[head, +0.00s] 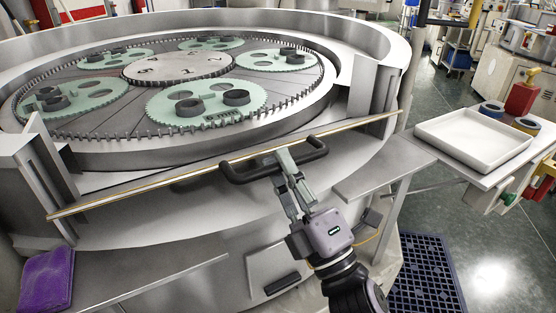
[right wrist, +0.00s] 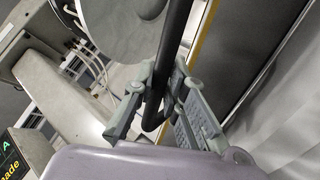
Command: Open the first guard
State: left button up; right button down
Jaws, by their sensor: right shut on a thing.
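The guard (head: 130,192) is a long narrow panel with a yellow-lined edge across the front of the round lapping machine, between two metal posts. Its black bar handle (head: 318,148) is at its middle. My right gripper (head: 287,162) is shut on this handle. In the right wrist view, the black handle (right wrist: 177,40) runs between the fingers of my right gripper (right wrist: 160,85), and the yellow edge (right wrist: 204,32) lies just beyond. The fingers hide part of the handle. My left gripper is not in view.
Behind the guard is the toothed ring with several green carriers (head: 205,104) and a central disc (head: 178,67). A white tray (head: 473,138) stands on a side table at right. A purple cloth (head: 47,279) lies at front left. A dark blue floor grate (head: 425,275) lies at lower right.

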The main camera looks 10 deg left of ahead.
jog(key=shift+s+d+f+b, duration=0.15)
jog(key=shift+f+b, duration=0.15)
jog(key=shift+f, duration=0.35)
jog(key=shift+s+d+f+b, duration=0.1)
jog(key=shift+f+b, duration=0.25)
jog(key=shift+f, duration=0.25)
jog(key=shift+s+d+f+b, duration=0.15)
jog(key=shift+f+b, duration=0.15)
jog(key=shift+f, duration=0.35)
jog(key=c, duration=1.6)
grip_release()
jog(key=shift+w+a, duration=0.1)
jog(key=shift+a, duration=0.05)
jog(key=shift+r, duration=0.1)
